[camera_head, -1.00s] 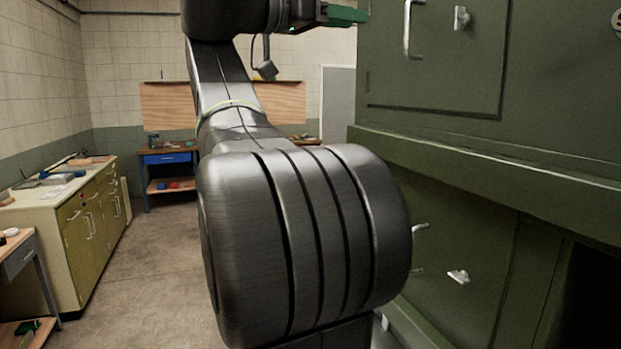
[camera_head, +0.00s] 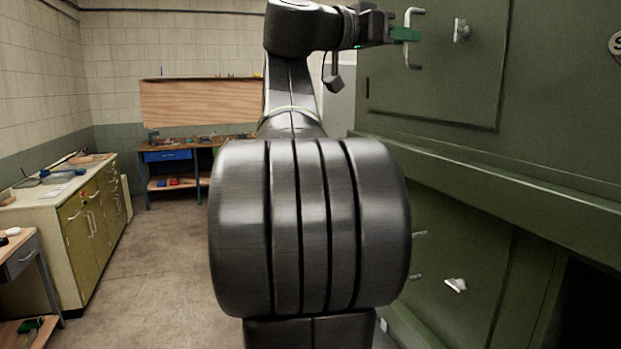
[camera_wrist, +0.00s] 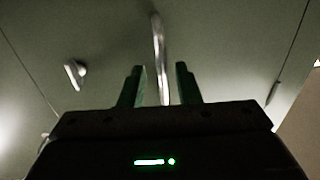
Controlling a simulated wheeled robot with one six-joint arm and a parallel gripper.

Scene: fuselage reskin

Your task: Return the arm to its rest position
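My arm rises in front of the body camera, bent at the top. My gripper (camera_head: 412,35) reaches right from it, with green fingers, toward the green cabinet. In the wrist view my gripper (camera_wrist: 160,78) has its two green fingers apart, so it is open. A pale bar handle (camera_head: 414,52) on the upper cabinet door overlaps the fingertips in the body view. The handle (camera_wrist: 157,35) also shows between the fingers in the wrist view, without visible contact. I cannot tell how far it is from the fingers.
The green cabinet (camera_head: 560,160) fills the right side, with a latch (camera_head: 461,30) on the upper door and another latch (camera_head: 456,285) lower down. An olive counter (camera_head: 95,225) stands at the left. A workbench (camera_head: 175,155) stands at the back. The floor (camera_head: 165,255) between is clear.

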